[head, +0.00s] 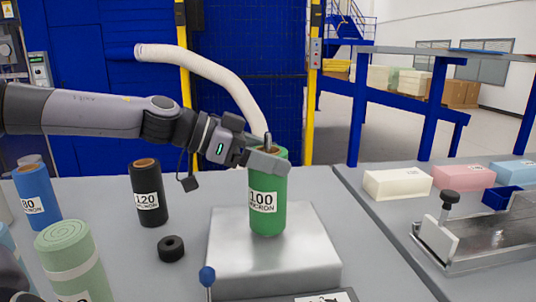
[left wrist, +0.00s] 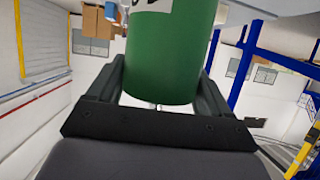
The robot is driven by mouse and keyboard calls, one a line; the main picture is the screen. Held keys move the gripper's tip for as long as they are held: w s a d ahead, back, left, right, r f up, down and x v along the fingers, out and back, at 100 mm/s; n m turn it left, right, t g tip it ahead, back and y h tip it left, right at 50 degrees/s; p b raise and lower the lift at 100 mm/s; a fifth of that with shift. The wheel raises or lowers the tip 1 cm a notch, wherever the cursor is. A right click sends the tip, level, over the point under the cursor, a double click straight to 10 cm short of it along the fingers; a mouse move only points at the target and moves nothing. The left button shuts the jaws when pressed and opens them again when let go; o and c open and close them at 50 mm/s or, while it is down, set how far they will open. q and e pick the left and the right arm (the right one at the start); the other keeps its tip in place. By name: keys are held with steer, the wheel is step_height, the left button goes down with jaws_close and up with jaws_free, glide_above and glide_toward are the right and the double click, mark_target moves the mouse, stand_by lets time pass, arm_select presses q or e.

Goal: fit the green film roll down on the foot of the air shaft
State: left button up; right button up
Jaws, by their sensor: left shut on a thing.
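The green film roll (head: 266,212), labelled 100, stands upright over the metal block (head: 230,260) in the head view. My left gripper (head: 268,162) is shut on it near its top end. The tip of the air shaft (head: 268,140) sticks up out of the roll's core, so the roll is around the shaft. The rest of the shaft and its foot are hidden by the roll. I cannot tell whether the roll's lower end touches the block. In the left wrist view the green roll (left wrist: 165,60) sits between both fingers. My right gripper is not in view.
A black roll (head: 149,200), a blue roll (head: 38,198) and a light green foam roll (head: 72,262) stand at the left. A black ring (head: 171,249) lies near the block. A blue-knobbed lever (head: 208,275) stands in front. Foam blocks (head: 397,184) lie on the right table.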

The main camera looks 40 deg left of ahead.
arm_select(q)
steer(key=shift+f, duration=0.65)
steer(key=o, duration=1.7)
steer(key=shift+f, duration=0.1)
steer(key=shift+s+a+r+p, duration=0.3)
steer(key=shift+s+r, duration=0.2)
steer(key=shift+r, duration=0.15)
steer(key=shift+s+a+r+p, duration=0.75)
steer(key=shift+s+r, duration=0.25)
steer(key=shift+r, duration=0.05)
steer(key=shift+s+a+r+p, duration=0.7)
steer(key=shift+s+r, duration=0.3)
steer(key=shift+r, duration=0.05)
steer(key=shift+s+a+r, duration=0.1)
steer(key=shift+s+r, duration=0.05)
steer(key=shift+s, duration=0.05)
